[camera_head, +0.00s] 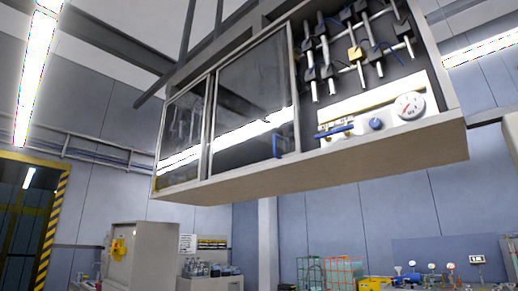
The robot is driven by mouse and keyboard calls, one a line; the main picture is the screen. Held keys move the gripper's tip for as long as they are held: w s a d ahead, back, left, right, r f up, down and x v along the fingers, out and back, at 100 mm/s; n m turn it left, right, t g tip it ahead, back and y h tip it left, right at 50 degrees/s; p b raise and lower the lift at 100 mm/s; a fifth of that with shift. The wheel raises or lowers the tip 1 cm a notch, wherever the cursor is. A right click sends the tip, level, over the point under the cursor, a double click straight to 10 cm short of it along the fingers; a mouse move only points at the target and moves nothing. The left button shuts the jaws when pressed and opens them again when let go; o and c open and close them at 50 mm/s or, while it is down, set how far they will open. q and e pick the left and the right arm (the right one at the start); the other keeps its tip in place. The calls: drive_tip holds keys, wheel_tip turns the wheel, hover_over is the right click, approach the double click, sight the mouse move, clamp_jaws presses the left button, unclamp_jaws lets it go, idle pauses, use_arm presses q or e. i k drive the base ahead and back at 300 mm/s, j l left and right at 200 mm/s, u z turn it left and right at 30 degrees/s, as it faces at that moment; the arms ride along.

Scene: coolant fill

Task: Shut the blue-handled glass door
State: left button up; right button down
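The glass door (245,95) is a framed pane on the front of a grey overhead cabinet (330,160). Its small blue handle (278,146) sits near the lower right corner of the pane. The door covers the middle of the cabinet front, beside another glass pane (181,130) on the left. The right part of the cabinet is uncovered and shows pipes and fittings inside. Neither of my grippers is in view.
The uncovered part holds a pressure gauge (409,105), a blue knob (375,124) and a blue lever (335,131). Below stand a grey box (142,255), wire crates (343,272) and small gauges at the right. Open air lies beneath the cabinet.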

sight(294, 102)
drive_tip(key=i+j+u, duration=0.35)
drive_tip(key=i, duration=0.15)
drive_tip(key=i+j+u, duration=0.2)
drive_tip(key=i+u, duration=0.15)
drive_tip(key=i, duration=0.2)
drive_tip(key=i+u, duration=0.35)
drive_tip(key=i, duration=0.15)
drive_tip(key=i+j+z, duration=0.15)
drive_tip(key=i+z, duration=0.3)
drive_tip(key=i, duration=0.15)
drive_tip(key=i+j+z, duration=0.35)
drive_tip(key=i+z, duration=0.15)
drive_tip(key=i+j+z, duration=0.45)
drive_tip(key=i+j, duration=0.1)
